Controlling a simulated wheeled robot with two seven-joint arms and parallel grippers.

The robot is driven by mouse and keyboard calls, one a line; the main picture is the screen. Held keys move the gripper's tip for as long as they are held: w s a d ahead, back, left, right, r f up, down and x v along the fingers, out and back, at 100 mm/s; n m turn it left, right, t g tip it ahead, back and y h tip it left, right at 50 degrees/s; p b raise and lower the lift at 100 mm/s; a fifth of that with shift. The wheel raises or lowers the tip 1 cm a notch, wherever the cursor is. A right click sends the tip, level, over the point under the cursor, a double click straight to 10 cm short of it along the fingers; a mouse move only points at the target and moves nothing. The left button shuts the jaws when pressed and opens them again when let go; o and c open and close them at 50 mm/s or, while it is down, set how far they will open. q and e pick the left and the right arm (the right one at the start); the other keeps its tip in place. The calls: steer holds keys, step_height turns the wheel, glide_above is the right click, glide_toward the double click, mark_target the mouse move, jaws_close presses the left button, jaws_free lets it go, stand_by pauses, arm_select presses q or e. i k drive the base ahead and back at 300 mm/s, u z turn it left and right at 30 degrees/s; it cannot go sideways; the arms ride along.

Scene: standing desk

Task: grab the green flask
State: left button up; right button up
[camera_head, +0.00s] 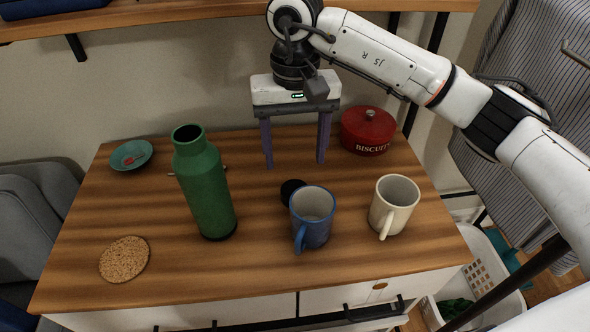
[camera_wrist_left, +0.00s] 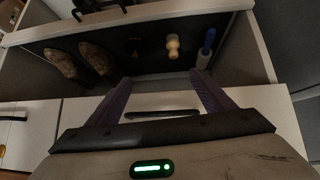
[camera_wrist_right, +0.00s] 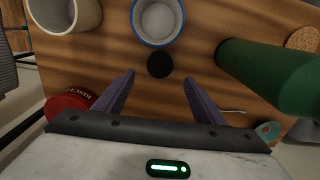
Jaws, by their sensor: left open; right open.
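The green flask (camera_head: 205,188) stands upright on the wooden desk, left of centre, with its dark mouth open at the top. It also shows at the right of the right wrist view (camera_wrist_right: 272,75). My right gripper (camera_head: 295,163) is open and empty over the back middle of the desk, to the right of the flask and apart from it. A small black lid (camera_head: 291,188) lies on the desk in front of the right gripper, behind the blue mug. My left gripper (camera_wrist_left: 161,88) is open and empty, and is out of the head view; it faces an open drawer.
A blue mug (camera_head: 313,220) and a cream mug (camera_head: 393,207) stand right of the flask. A red biscuit tin (camera_head: 367,131) is at the back right. A cork coaster (camera_head: 124,259) and a teal dish (camera_head: 131,155) lie left. A shelf (camera_head: 150,14) overhangs behind.

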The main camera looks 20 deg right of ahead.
mark_target(197, 164)
steer(key=k, duration=1)
